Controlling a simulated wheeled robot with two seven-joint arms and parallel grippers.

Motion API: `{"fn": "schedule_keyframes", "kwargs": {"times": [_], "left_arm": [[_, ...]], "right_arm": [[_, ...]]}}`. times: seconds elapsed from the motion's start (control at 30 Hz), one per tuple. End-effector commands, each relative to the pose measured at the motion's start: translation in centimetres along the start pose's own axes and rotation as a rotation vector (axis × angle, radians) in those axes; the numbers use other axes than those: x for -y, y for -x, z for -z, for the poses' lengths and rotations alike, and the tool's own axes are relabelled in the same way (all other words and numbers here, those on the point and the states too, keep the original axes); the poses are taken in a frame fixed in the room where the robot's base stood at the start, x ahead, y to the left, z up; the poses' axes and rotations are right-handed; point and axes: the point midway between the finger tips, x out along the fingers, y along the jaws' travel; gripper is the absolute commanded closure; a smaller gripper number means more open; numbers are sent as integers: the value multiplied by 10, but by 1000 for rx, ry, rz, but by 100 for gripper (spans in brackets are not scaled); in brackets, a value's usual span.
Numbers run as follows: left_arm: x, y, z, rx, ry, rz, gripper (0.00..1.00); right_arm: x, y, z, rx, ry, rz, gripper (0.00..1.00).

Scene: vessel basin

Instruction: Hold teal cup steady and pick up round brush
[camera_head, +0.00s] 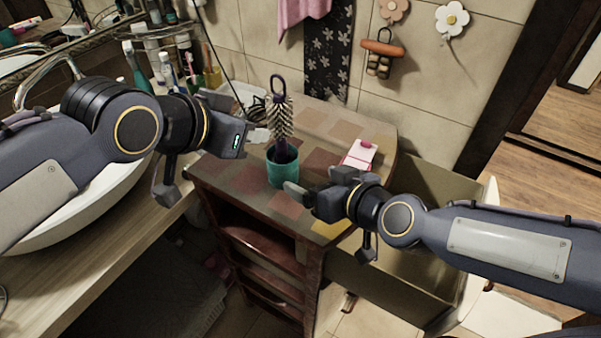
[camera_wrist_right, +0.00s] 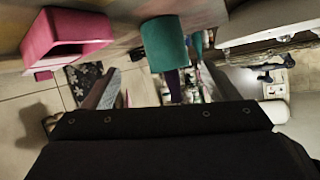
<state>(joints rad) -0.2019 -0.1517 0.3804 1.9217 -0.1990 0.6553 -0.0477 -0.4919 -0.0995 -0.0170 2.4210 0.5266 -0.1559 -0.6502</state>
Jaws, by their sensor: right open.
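The teal cup (camera_head: 283,172) stands upright on the tiled tabletop (camera_head: 240,178). The round brush (camera_head: 280,118) stands in it, bristles and looped end up. In the right wrist view the teal cup (camera_wrist_right: 165,45) appears ahead, with part of the brush's dark purple shaft (camera_wrist_right: 173,86) beside it. My right gripper (camera_head: 303,194) is open just right of the cup, fingers pointing at it; the cup lies roughly between the finger directions in the wrist view. Whether a finger touches the cup is unclear. My left gripper (camera_head: 236,122) is left of the brush, apparently empty; its finger opening is hard to see.
A pink and white box (camera_head: 359,154) sits on the tabletop behind my right gripper. The sink counter (camera_head: 125,222) with toothbrushes and bottles is at left. A tiled wall with hanging cloths is behind. An open bin or drawer (camera_head: 400,280) lies under my right arm.

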Motion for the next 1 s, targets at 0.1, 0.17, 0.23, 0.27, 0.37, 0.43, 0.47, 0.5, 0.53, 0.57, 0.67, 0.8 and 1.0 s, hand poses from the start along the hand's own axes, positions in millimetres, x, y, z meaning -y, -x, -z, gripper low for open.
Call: {"fn": "schedule_keyframes", "kwargs": {"times": [0.1,0.17,0.23,0.27,0.37,0.43,0.47,0.5,0.53,0.57,0.67,0.8,1.0], "left_arm": [[0,0,0,0,0,0,64],[0,0,0,0,0,0,64],[0,0,0,0,0,0,64],[0,0,0,1,0,0,64],[0,0,0,0,0,0,64],[0,0,0,0,0,0,64],[0,0,0,0,0,0,64],[0,0,0,1,0,0,64],[0,0,0,1,0,0,64],[0,0,0,1,0,0,64],[0,0,0,0,0,0,64],[0,0,0,0,0,0,64],[0,0,0,0,0,0,64]], "right_arm": [[11,-19,3,-35,81,-36,19],[14,-24,4,-49,108,-54,19],[15,-28,6,-59,130,-70,19],[15,-30,6,-61,135,-75,19],[15,-39,7,-64,144,-84,19],[13,-48,7,-63,144,-85,19],[13,-52,8,-63,143,-85,19],[12,-59,7,-62,142,-83,19],[12,-64,8,-63,143,-83,19],[12,-69,9,-63,142,-83,19],[11,-84,10,-64,141,-83,19],[9,-99,11,-65,141,-83,19],[9,-107,12,-67,140,-82,19]]}}
